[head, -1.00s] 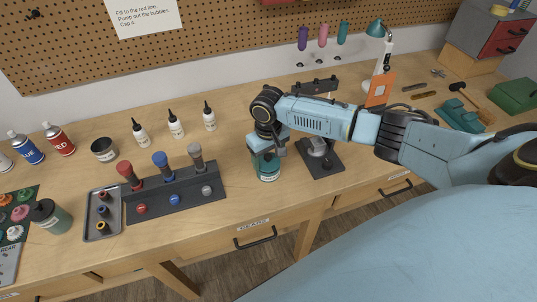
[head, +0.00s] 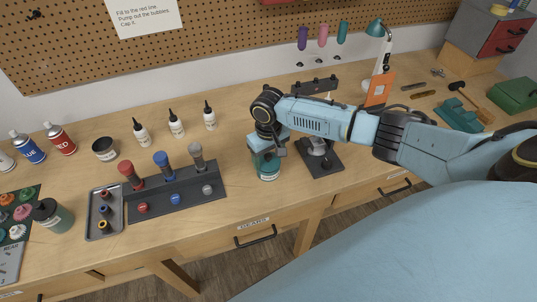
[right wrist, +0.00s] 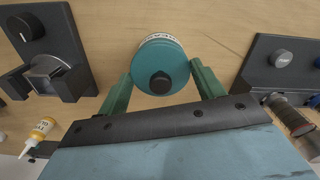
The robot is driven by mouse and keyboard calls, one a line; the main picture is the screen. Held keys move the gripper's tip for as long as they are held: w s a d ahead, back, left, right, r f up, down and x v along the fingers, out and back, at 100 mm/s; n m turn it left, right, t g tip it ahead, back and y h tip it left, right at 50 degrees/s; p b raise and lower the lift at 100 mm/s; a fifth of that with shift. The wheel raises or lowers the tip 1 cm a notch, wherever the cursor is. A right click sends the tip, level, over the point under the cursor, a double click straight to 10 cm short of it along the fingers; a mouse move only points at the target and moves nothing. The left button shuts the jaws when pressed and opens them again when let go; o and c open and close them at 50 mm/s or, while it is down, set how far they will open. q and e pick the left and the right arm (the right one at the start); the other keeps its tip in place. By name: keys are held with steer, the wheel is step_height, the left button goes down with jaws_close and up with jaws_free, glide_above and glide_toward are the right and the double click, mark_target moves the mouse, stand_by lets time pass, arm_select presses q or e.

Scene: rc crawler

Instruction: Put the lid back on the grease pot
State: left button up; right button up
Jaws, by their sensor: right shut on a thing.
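The grease pot (head: 267,170) is a teal jar with a white label, standing on the bench near its front edge. My right gripper (head: 267,150) is directly over it, pointing down. In the right wrist view, a round teal lid (right wrist: 150,60) with a black knob sits between the two green fingers of the right gripper (right wrist: 162,82), which are shut on its sides. The pot's labelled wall (right wrist: 157,38) shows just past the lid's rim. The lid lines up with the pot; I cannot tell whether it is fully seated. My left gripper is not in view.
A black rack with red, blue and grey-handled tools (head: 175,195) stands left of the pot. A dark stand (head: 322,160) is close on its right. A grey tray (head: 104,228) and a dark green jar (head: 55,217) are farther left.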

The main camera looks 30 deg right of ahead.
stand_by(0.4)
steer(key=o, duration=1)
steer(key=shift+o, duration=0.9)
step_height(320, 180, up, 3)
steer(key=p, duration=0.3)
steer(key=shift+f, duration=0.2)
steer(key=shift+r, duration=2.2)
jaws_close()
